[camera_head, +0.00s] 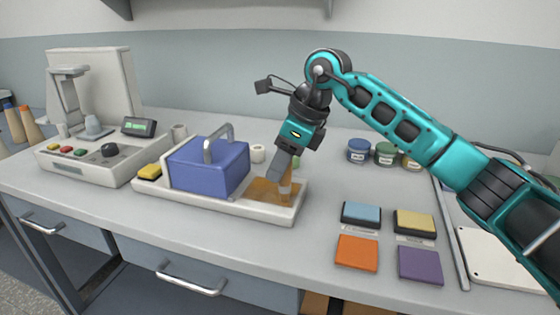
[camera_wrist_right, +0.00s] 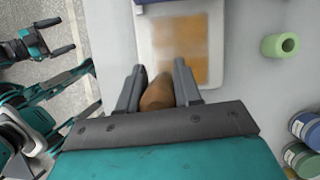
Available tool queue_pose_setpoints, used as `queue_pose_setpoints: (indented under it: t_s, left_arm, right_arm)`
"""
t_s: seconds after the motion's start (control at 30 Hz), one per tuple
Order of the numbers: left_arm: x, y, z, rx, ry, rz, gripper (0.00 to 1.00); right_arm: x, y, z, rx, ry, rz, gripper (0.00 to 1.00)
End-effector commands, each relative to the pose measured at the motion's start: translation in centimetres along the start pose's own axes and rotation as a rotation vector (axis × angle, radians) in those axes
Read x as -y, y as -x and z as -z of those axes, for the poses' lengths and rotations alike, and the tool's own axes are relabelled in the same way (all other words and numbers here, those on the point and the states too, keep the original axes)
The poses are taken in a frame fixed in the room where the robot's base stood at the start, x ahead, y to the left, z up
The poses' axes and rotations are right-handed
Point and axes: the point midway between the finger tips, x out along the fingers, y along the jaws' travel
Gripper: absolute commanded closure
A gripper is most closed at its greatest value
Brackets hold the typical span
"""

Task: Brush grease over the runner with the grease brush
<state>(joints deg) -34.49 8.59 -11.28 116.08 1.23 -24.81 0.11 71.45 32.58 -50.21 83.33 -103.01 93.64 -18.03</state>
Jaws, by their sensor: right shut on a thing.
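My right gripper (camera_head: 279,170) is shut on the grease brush (camera_head: 285,188), which points down over the amber, grease-coloured patch (camera_head: 262,190) of the white runner (camera_head: 262,212). In the right wrist view the brush's brown handle (camera_wrist_right: 158,92) sits between the fingers of my right gripper (camera_wrist_right: 158,82). The bristles are hidden there, and I cannot tell whether they touch the surface. The patch (camera_wrist_right: 182,50) looks uneven, paler in the middle. A blue block with a grey handle (camera_head: 208,165) covers the runner's left part. What looks like my left gripper (camera_wrist_right: 62,36) shows small at the wrist view's upper left.
A yellow sponge-like piece (camera_head: 149,171) lies at the runner's left end. A machine with buttons (camera_head: 85,155) stands further left. Several jars (camera_head: 359,151) stand behind on the right. Coloured pads (camera_head: 357,252) lie at front right. The bench between runner and pads is clear.

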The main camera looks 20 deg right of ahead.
Motion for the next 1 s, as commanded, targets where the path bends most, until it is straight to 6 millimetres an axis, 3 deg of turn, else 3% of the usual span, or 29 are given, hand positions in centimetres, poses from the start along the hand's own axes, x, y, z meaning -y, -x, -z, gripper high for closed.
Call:
queue_pose_setpoints:
  t_s: [0.33,1.0]
  left_arm:
    - [0.0,0.0,0.0,0.000,0.000,0.000,0.04]
    - [-0.2,0.8,1.4,-0.005,0.001,-0.004,0.04]
  right_arm:
    - [0.2,-0.1,0.1,0.000,0.000,0.000,0.96]
    - [3.3,0.1,0.1,0.000,-0.001,-0.001,0.96]
